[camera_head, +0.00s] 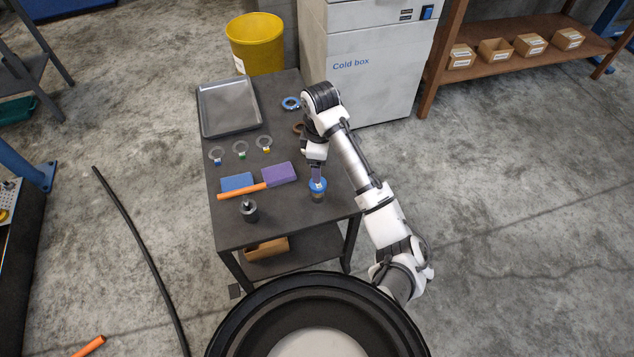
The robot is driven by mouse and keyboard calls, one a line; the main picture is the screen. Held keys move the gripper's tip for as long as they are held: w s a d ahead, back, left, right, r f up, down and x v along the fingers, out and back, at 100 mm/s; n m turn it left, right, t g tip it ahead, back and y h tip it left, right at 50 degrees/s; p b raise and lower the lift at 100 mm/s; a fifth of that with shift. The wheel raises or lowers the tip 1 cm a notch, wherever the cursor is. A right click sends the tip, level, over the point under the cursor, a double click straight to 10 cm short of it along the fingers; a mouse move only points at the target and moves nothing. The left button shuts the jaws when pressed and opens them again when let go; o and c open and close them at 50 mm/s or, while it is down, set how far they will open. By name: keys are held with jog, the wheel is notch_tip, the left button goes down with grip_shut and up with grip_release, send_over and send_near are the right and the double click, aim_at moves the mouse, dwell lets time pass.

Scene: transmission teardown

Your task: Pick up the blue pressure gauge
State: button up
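A small round blue-topped item (318,186), which looks like the blue pressure gauge, stands near the right front edge of the dark table (230,229). Its lower part looks brownish. My gripper (317,176) points down right at it, with the fingertips overlapping its top in this view. The fingers are too small and partly hidden to tell whether they are open or shut, or whether they touch it. A blue ring-shaped item (291,103) lies farther back on the table, beside my arm.
On the table are a grey tray (203,112), several tagged rings (240,148), a blue block (236,182), a purple block (279,174), an orange-handled tool (243,191) and a dark cylindrical part (250,212). A yellow bin (256,45) and a cold box (365,75) stand behind.

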aim_at(318, 187)
notch_tip(318, 187, down, 8)
jog(key=shift+f+p, duration=0.1)
jog(key=shift+p, duration=0.35)
jog(key=shift+w+a+f+p, duration=0.15)
jog(key=shift+f+p, duration=0.15)
jog(key=shift+f, duration=0.6)
jog(key=shift+w+d+f+p, duration=0.1)
jog(key=shift+f+p, duration=0.15)
jog(key=shift+f, duration=0.6)
jog(key=shift+w+a+f+p, duration=0.15)
jog(key=shift+f+p, duration=0.15)
jog(key=shift+f, duration=0.6)
jog(key=c, duration=1.2)
